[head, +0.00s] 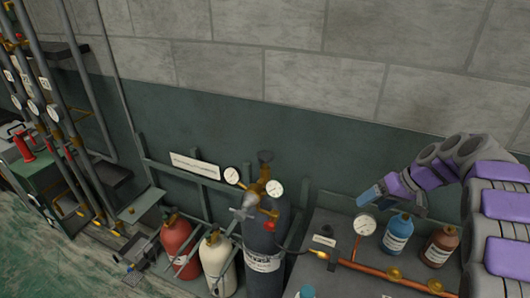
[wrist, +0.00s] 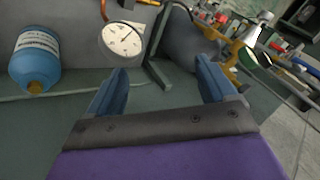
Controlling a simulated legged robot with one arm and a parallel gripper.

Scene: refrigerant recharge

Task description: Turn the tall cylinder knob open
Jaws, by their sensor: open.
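The tall dark grey cylinder (head: 262,237) stands upright in a rack against the wall in the head view.
A red cylinder (head: 176,238) and a cream cylinder (head: 215,260) stand left of the tall one. On the right bench are a gauge (head: 364,225) on a copper pipe, a blue bottle (head: 397,236) and a brown bottle (head: 440,246). Pipes with gauges line the far left.

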